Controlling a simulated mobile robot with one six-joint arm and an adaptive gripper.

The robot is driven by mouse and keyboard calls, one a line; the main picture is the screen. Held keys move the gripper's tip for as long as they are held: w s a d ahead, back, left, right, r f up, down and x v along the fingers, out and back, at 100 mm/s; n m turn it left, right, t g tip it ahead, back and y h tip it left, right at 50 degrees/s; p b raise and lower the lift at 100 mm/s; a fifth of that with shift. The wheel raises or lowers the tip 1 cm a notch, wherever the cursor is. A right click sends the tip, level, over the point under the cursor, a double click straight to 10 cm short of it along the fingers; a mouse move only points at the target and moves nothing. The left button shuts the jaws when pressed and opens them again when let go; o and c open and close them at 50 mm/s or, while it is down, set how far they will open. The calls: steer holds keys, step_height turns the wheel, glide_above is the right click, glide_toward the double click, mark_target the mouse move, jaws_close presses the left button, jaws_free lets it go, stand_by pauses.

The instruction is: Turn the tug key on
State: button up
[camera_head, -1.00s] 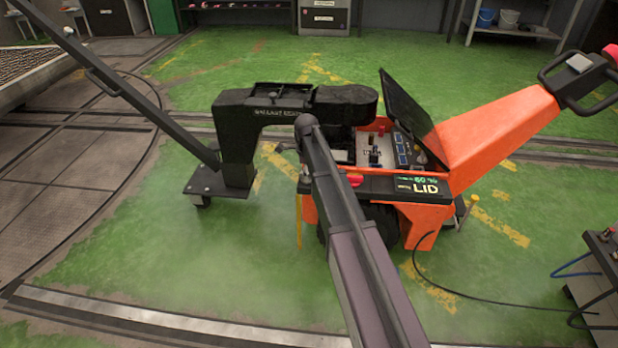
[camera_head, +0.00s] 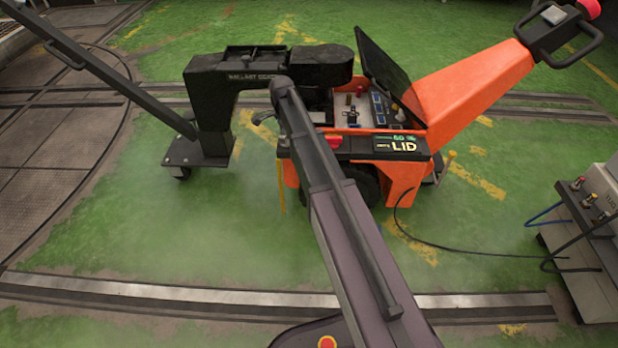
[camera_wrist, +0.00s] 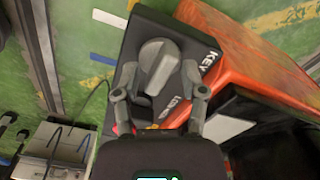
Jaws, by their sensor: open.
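The orange tug (camera_head: 468,82) stands mid-floor in the head view, its black lid (camera_head: 388,75) raised over an open bay of parts. Its display (camera_head: 403,146) reads "LID". In the wrist view, a grey knob-like key (camera_wrist: 157,66) sits on a black panel marked "KEY" (camera_wrist: 140,35). My gripper (camera_wrist: 160,80) is open, with one finger on each side of the key. I cannot tell whether the fingers touch it. In the head view my arm crosses in front of the tug, and I cannot make out the gripper or the key there.
A black ballast arm on a wheeled foot (camera_head: 208,110) stands against the tug's left side. A dark slanted bar (camera_head: 100,80) rises from that foot. A grey cabinet with cables (camera_head: 590,215) is at right, one cable running toward the tug. Rails cross the green floor, which is open in front.

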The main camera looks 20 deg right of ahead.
steer(key=n, duration=1.2)
steer(key=shift+n, duration=0.4)
step_height(320, 180, up, 14)
steer(key=p, duration=1.4)
steer(key=s+f+n+b, duration=0.1)
steer(key=s+f+b, duration=0.1)
steer(key=s, duration=1.2)
steer(key=s+f+n+b, duration=0.2)
steer(key=s+f+b, duration=0.1)
steer(key=s, duration=1.1)
steer(key=shift+s+n, duration=0.3)
steer(key=shift+s, duration=0.1)
steer(key=shift+f, duration=0.1)
steer(key=o, duration=0.6)
steer(key=shift+w, duration=0.25)
steer(key=shift+o, duration=0.2)
steer(key=w+r+n+p, duration=0.2)
steer(key=w, duration=1.2)
steer(key=w+r+n+p, duration=0.2)
steer(key=w+r+n, duration=0.1)
steer(key=w, duration=1.1)
steer(key=shift+w+p, duration=0.2)
steer(key=shift+p, duration=0.2)
